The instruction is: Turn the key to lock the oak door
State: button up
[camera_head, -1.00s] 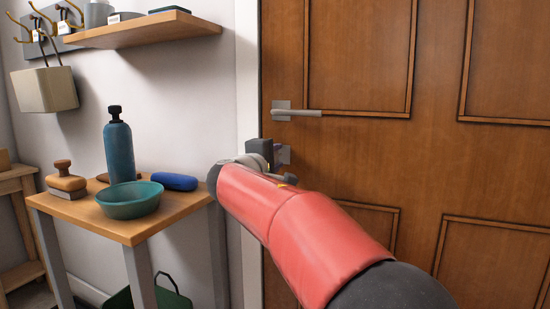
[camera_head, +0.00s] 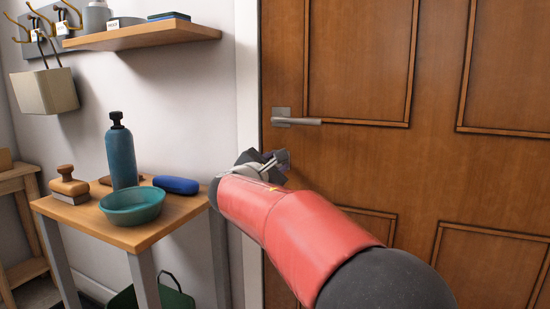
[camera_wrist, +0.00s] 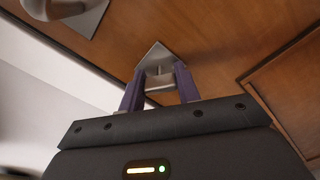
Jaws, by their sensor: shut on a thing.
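The oak door (camera_head: 360,65) is shut in its white frame, with a lever handle (camera_head: 297,121) near its left edge. Below the handle is a square lock plate (camera_head: 283,159); in the wrist view the plate (camera_wrist: 154,58) looks like a tilted diamond. My gripper (camera_head: 277,164) is at the lock plate, rolled over at a slant. In the wrist view my gripper (camera_wrist: 160,76) has its purple fingers closed on the grey key (camera_wrist: 160,83), which sits at the plate. The fingers and wrist hide most of the key, and its tip is not visible.
A small wooden table (camera_head: 135,233) stands left of the door, close to my wrist. It holds a teal bowl (camera_head: 132,209), a blue bottle (camera_head: 121,155), a blue case (camera_head: 176,185) and a brush (camera_head: 69,186). A shelf (camera_head: 140,34) is above. The space before the door's right side is clear.

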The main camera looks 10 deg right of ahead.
jog(key=n+p, duration=0.3)
jog(key=n, duration=0.1)
jog(key=shift+r, duration=0.15)
jog(key=shift+n+p, duration=0.9)
jog(key=shift+n, duration=0.7)
jog(key=shift+f, duration=0.2)
jog(key=o, duration=1)
jog(key=b+v, duration=0.1)
jog(key=v, duration=0.7)
